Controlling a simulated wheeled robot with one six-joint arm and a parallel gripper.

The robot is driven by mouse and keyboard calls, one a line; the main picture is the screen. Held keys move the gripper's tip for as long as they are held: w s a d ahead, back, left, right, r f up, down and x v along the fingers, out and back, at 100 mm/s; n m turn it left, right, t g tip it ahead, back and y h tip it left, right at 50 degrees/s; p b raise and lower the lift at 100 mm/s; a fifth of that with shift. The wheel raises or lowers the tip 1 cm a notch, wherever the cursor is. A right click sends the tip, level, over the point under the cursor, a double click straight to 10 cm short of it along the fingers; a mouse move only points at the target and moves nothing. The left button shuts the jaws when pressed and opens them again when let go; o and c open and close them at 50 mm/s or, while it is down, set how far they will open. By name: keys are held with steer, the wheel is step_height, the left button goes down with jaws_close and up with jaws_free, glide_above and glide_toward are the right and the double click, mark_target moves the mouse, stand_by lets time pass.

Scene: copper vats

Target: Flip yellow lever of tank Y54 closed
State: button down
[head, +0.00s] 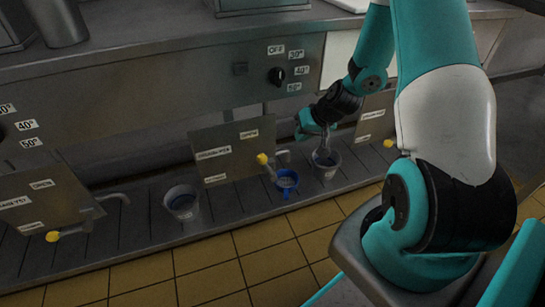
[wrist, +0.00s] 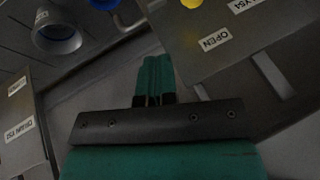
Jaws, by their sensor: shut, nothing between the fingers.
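The middle metal panel (head: 232,150) appears to be the Y54 one; its label is partly legible in the wrist view (wrist: 238,5), beside an OPEN label (wrist: 213,40). The yellow tip shows cut off at the top of the wrist view (wrist: 191,3). My gripper (head: 326,138) is to the right of this lever, apart from it, above a grey bucket (head: 326,168). In the wrist view its fingers (wrist: 155,62) are together and empty.
Another panel (head: 373,120) with a yellow lever (head: 389,143) stands right of my gripper. A third panel (head: 45,195) with a yellow lever (head: 53,236) is at left, with a grey bucket (head: 182,203) nearby. The tiled floor (head: 215,270) in front is clear.

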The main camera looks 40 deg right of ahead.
steer(key=b, duration=0.6)
glide_above(266, 166)
steer(key=s+d, duration=0.1)
steer(key=d, duration=0.1)
step_height(266, 166, down, 10)
steer(key=shift+r+p, duration=0.15)
steer(key=shift+p, duration=0.15)
